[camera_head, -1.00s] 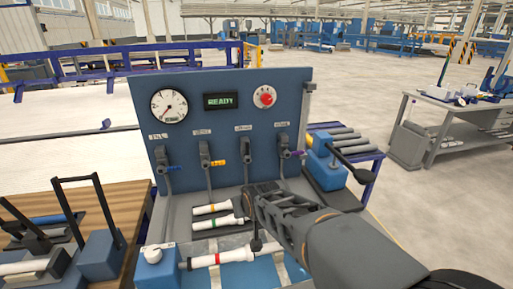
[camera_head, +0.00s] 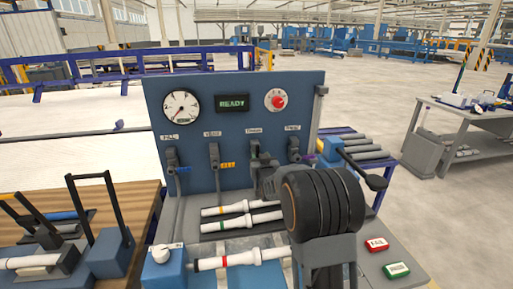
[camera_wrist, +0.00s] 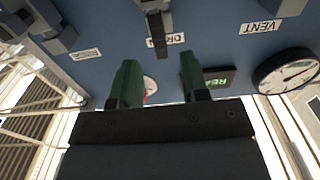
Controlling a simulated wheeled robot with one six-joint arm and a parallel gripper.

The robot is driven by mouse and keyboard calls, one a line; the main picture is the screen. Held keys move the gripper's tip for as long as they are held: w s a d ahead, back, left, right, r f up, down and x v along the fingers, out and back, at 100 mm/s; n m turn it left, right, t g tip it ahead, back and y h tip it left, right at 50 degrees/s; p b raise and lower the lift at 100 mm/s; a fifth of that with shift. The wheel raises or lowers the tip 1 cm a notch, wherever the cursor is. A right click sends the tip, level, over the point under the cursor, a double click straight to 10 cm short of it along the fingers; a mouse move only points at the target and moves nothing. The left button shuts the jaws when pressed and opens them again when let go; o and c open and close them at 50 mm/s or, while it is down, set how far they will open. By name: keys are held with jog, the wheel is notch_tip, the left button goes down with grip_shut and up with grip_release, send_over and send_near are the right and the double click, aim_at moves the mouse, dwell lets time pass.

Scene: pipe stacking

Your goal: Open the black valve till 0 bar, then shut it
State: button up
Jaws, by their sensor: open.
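The blue panel (camera_head: 235,125) carries a row of valves. The black valve (camera_wrist: 156,28) is at the top centre of the wrist view, its dark handle crossing the DRAIN label. In the head view this third valve (camera_head: 255,158) is partly hidden behind my gripper. My gripper (camera_wrist: 160,78) is open and empty, its two green-tinted fingers apart, short of the black handle. The white pressure gauge (camera_head: 181,107) is at the panel's upper left; its numbers are too small to read. It also shows in the wrist view (camera_wrist: 287,73).
The display (camera_head: 232,102) reads READY beside a red knob (camera_head: 276,100). White pipes (camera_head: 238,222) lie below. Red (camera_head: 376,244) and green (camera_head: 396,270) buttons are at lower right.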

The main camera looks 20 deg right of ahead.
aim_at(258, 151)
jog(key=w, duration=0.2)
jog(key=w+d+p, duration=0.1)
jog(key=w, duration=0.4)
jog(key=shift+w+d+p, duration=0.25)
jog(key=shift+w+p, duration=0.05)
jog(key=shift+w, duration=0.1)
jog(key=shift+c, duration=0.3)
grip_shut()
